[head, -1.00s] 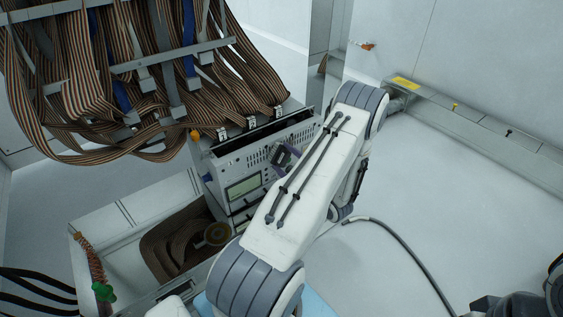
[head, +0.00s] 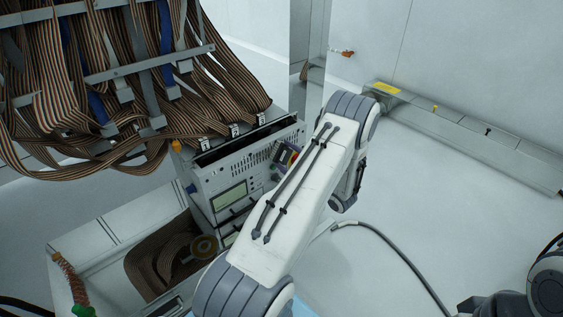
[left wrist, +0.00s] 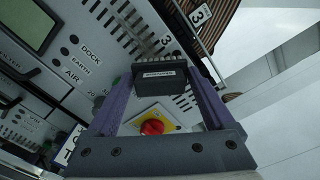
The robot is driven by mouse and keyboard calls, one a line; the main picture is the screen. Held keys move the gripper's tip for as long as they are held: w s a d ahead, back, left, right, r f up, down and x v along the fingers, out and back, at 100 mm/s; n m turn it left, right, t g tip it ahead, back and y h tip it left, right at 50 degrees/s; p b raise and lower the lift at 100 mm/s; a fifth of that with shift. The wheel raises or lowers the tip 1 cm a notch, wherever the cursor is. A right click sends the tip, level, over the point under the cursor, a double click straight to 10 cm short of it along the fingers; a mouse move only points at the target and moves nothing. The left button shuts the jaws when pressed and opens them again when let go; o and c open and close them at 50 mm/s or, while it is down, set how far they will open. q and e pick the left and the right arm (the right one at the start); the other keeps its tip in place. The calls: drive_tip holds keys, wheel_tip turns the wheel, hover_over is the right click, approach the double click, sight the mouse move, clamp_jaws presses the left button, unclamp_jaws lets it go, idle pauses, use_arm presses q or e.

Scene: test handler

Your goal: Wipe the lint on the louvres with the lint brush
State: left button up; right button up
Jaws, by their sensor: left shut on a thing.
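The lint brush, a dark block with a small pale label (left wrist: 160,74), is held between the purple fingers of my left gripper (left wrist: 158,88) in the left wrist view. The gripper is shut on it. The louvres (left wrist: 125,14) are rows of dark slots in the grey panel just beyond the brush; I cannot tell whether the brush touches them. In the head view the louvres (head: 247,163) are on the front of the grey instrument, and my left gripper (head: 285,156) is at their right end, partly hidden by my arm. Lint is too small to make out surely. My right gripper is not in view.
A red knob on a yellow plate (left wrist: 152,127) is close by the fingers. Striped ribbon cables (head: 110,90) hang above the instrument. An open bin (head: 120,232) with coiled ribbon and a tape roll (head: 205,247) is below. A dark hose (head: 395,250) lies at right.

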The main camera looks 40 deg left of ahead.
use_arm(q)
drive_tip(key=shift+w+d+r, duration=0.1)
drive_tip(key=shift+w, duration=0.95)
drive_tip(key=shift+s, duration=0.9)
drive_tip(key=shift+s+p, duration=0.4)
drive_tip(key=shift+s, duration=0.45)
drive_tip(key=shift+s+a+p, duration=0.2)
drive_tip(key=shift+s+p, duration=0.25)
drive_tip(key=shift+s, duration=1.2)
drive_tip(key=shift+s+a+p, duration=0.2)
drive_tip(key=shift+s+p, duration=0.2)
drive_tip(key=shift+s, duration=1.2)
drive_tip(key=shift+s+a+p, duration=0.15)
drive_tip(key=shift+s, duration=0.7)
drive_tip(key=shift+s+a+p, duration=0.15)
drive_tip(key=shift+s, duration=0.65)
drive_tip(key=d, duration=0.6)
drive_tip(key=shift+s+p, duration=0.2)
drive_tip(key=shift+p, duration=0.15)
